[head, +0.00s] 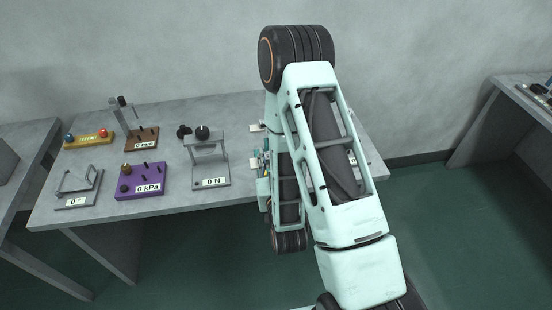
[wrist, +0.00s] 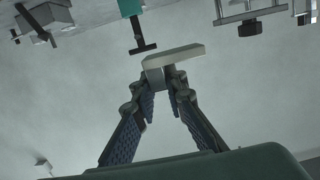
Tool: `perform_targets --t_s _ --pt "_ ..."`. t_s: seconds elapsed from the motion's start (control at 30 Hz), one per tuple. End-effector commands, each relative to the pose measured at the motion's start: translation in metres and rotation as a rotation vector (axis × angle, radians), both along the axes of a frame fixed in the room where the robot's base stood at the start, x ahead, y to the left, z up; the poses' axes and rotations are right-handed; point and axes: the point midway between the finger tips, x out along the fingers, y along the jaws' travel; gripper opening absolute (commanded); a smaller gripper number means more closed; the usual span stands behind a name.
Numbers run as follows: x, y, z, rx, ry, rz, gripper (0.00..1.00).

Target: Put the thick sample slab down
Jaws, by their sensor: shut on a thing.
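The thick sample slab (wrist: 176,55) is a pale grey bar at the fingertips in the wrist view, tilted slightly up to the right. My gripper (wrist: 165,80) is shut on it, its two dark fingers converging from below. The grey table top (wrist: 240,85) lies behind the slab; I cannot tell whether the slab touches it. In the head view my arm covers the right part of the table (head: 105,212), and the slab cannot be made out there.
A force stand reading 0 N (head: 209,160), a purple 0 kPa box (head: 140,181), an angle frame (head: 78,186) and a yellow box (head: 88,140) stand to the left. In the wrist view, a teal-topped device (wrist: 132,10) and a dark clamp (wrist: 249,28) stand near the slab.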

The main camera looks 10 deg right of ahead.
Motion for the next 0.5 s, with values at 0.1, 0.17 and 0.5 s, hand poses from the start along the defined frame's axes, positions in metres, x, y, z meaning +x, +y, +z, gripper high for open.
perform_targets --t_s 0.1,0.17,0.5 --pt "0.012 -0.006 -0.012 0.000 -0.006 -0.002 0.00" --pt "0.016 -0.008 -0.014 0.000 -0.006 -0.002 0.00" --pt "0.040 -0.020 -0.026 0.000 -0.006 -0.003 0.00"
